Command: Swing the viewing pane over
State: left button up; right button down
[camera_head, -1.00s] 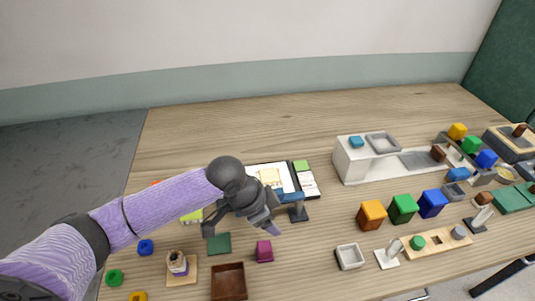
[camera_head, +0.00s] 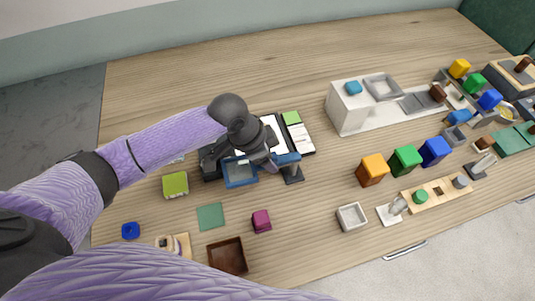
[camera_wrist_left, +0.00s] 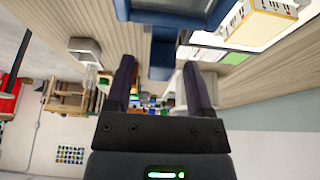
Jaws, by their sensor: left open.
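The viewing pane (camera_head: 236,180) is a blue frame around a clear window. In the head view it sits low over the left part of the dark-edged board, joined by a blue arm (camera_head: 287,159) to a dark stand (camera_head: 293,176). My left gripper (camera_head: 268,165) is open beside the pane, at the blue arm, and partly hides both. In the left wrist view, the open fingers (camera_wrist_left: 158,72) have a blue bar (camera_wrist_left: 163,52) between or just beyond their tips; contact cannot be told. The blue frame (camera_wrist_left: 170,14) shows above. My right gripper is out of view.
A board with white cards (camera_head: 301,138) lies behind the pane. A green block (camera_head: 175,185), a green mat (camera_head: 210,216), a magenta cube (camera_head: 261,221) and a brown tray (camera_head: 228,257) are in front. Coloured blocks and a white unit (camera_head: 347,112) stand to the right. The back of the table is clear.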

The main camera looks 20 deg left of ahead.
pick_arm(q)
grip_shut()
dwell(1.4)
